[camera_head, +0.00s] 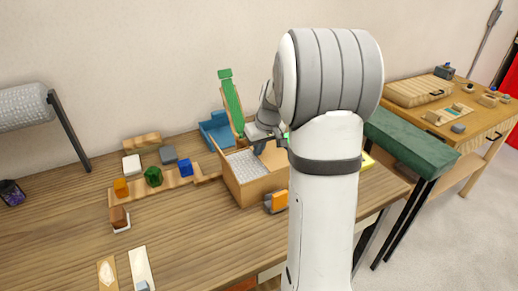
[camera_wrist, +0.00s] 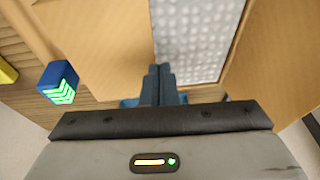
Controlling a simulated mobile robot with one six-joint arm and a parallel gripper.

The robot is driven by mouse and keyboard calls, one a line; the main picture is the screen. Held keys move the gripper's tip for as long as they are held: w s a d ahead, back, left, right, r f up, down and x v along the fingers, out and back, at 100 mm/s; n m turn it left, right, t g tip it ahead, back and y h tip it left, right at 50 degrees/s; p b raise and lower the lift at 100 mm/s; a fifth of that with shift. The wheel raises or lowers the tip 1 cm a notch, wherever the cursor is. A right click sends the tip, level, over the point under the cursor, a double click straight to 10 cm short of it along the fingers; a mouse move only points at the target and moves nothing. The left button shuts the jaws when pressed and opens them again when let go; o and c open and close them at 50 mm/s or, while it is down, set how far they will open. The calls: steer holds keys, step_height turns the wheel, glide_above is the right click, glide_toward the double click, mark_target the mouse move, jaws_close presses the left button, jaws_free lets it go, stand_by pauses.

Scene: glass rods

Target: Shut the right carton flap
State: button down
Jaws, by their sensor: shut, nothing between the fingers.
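The open carton (camera_head: 243,193) stands on the wooden table, with white bubble wrap (camera_head: 247,164) inside. In the wrist view the bubble wrap (camera_wrist: 197,35) lies between a tan panel on the left (camera_wrist: 100,45) and a tan panel on the right (camera_wrist: 278,55), which look like opened flaps. In the head view, the carton's right side is partly hidden behind my arm, so the right flap's angle is unclear. My gripper (camera_head: 257,147) is over the carton. Its fingers (camera_wrist: 158,72) are together and empty, in front of the bubble wrap's left edge. I cannot tell whether they touch a panel.
A blue bin (camera_head: 215,130) and a tall green strip (camera_head: 232,103) are behind the carton.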

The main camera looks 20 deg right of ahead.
steer(key=shift+r+p, duration=0.35)
steer(key=shift+r, duration=0.35)
steer(key=a+v, duration=0.2)
steer(key=v, duration=1)
steer(key=shift+w+a+r+p, duration=0.15)
steer(key=shift+r+p, duration=0.2)
steer(key=shift+r, duration=0.1)
steer(key=s+a+f, duration=0.2)
steer(key=s+a, duration=0.2)
steer(key=s, duration=0.3)
steer(key=s+a+f, duration=0.2)
steer(key=s+a, duration=0.3)
steer(key=s, duration=0.3)
steer(key=s+a+f+m+h, duration=0.1)
steer(key=s+a+f, duration=0.2)
steer(key=s, duration=0.5)
steer(key=shift+a, duration=0.65)
